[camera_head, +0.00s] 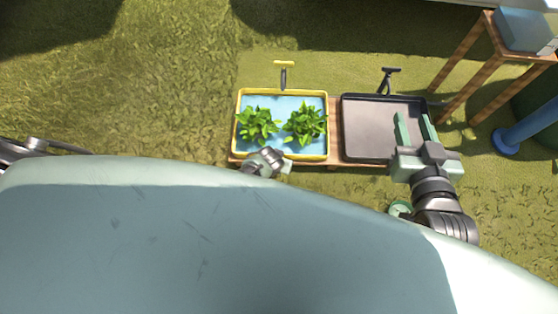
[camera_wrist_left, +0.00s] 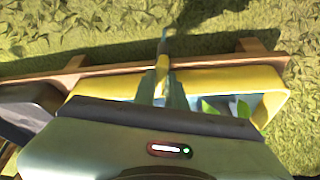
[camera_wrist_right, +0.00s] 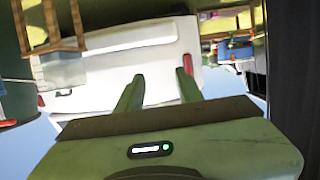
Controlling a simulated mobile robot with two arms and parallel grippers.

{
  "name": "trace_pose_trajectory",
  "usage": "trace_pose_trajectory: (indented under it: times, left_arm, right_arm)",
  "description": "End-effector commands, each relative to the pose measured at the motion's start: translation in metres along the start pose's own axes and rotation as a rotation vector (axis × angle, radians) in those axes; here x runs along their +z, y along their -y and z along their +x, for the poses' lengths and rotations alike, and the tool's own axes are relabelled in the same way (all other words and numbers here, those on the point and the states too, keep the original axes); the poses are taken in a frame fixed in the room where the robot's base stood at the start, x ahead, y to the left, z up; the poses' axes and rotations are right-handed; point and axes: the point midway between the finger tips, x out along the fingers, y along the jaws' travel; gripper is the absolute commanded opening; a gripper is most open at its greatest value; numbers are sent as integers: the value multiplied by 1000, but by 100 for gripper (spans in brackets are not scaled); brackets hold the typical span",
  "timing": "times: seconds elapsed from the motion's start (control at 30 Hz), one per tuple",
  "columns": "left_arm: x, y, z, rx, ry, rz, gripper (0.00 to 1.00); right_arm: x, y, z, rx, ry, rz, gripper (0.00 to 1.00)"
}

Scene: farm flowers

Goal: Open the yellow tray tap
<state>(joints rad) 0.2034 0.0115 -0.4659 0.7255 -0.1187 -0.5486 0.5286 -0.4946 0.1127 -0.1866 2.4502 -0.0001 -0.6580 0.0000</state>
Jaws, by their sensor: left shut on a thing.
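The yellow tray (camera_head: 236,125) holds blue water and two leafy green plants. A tap with a yellow crossbar handle (camera_head: 284,63) stands at its far edge. My left wrist and gripper (camera_head: 268,161) show at the tray's near edge, partly hidden by my body. In the left wrist view my left gripper (camera_wrist_left: 162,88) is shut on a narrow yellow piece at the tray's edge. A grey metal tap part (camera_wrist_left: 165,44) extends just beyond it. Whether the piece has turned cannot be told. My right gripper (camera_head: 416,125) is open and empty over the dark tray (camera_head: 365,130).
The dark tray is empty, with a black tap (camera_head: 388,78) behind it. Both trays rest on a wooden frame (camera_head: 334,128). A wooden stand (camera_head: 478,55) and a blue post (camera_head: 525,130) are at the right. Grass to the left is clear. A white vehicle (camera_wrist_right: 120,60) shows in the right wrist view.

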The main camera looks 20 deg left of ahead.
Motion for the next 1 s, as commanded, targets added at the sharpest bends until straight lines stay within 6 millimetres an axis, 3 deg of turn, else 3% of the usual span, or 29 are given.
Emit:
trace_pose_trajectory:
  times: [0.5,1.0]
  left_arm:
    - [1,-3,1,-112,2,-273,0]
    - [0,-2,0,-128,1,-309,0]
  right_arm:
    - [-48,7,1,-15,-252,3,36]
    - [-59,8,-1,-18,-301,4,36]
